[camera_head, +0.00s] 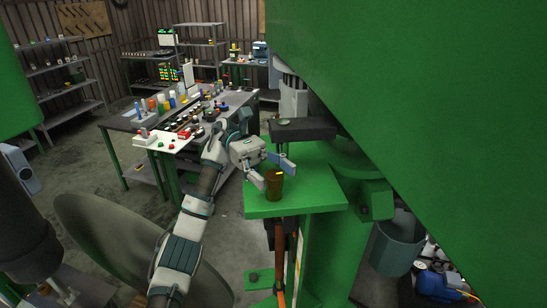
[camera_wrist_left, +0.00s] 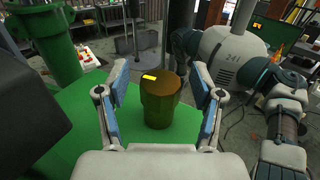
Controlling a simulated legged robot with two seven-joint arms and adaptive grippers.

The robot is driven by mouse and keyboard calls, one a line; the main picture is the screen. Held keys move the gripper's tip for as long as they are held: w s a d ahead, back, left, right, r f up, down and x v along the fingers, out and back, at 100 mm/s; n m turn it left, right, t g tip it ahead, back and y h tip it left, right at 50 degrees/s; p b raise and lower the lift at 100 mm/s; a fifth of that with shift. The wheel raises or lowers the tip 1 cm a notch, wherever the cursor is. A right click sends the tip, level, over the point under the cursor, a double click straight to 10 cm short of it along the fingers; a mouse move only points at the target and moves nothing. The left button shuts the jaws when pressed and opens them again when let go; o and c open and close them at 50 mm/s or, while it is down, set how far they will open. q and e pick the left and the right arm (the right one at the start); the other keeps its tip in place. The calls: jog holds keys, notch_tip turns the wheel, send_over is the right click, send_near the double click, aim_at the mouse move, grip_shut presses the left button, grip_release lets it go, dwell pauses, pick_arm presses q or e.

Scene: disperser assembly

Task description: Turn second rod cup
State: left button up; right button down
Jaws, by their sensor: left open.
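The rod cup (camera_head: 274,186) is a brownish-amber, upright cylinder with a small yellow mark at its top. It stands on the green machine's flat ledge (camera_head: 318,190). My left gripper (camera_head: 272,172) is open, with its blue-padded fingers spread around the cup's upper part. In the left wrist view the cup (camera_wrist_left: 159,105) stands between the two fingers, with a visible gap on each side. Nothing is held. The cup's underside is hidden. My right gripper is not seen in either view.
A dark plate (camera_head: 302,131) on the green machine is just behind the cup. A large green panel (camera_head: 440,90) fills the upper right. A grey bucket (camera_head: 398,245) hangs at the lower right. A workbench (camera_head: 150,124) with bottles and small parts stands behind my left arm.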

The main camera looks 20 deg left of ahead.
aim_at(273, 172)
pick_arm(q)
notch_tip(273, 172, up, 7)
jog(key=shift+w+d, duration=0.1)
jog(key=shift+w, duration=0.05)
jog(key=shift+d+r, duration=0.15)
jog(key=shift+r, duration=0.4)
jog(key=shift+a+r, duration=0.2)
jog(key=shift+r, duration=0.2)
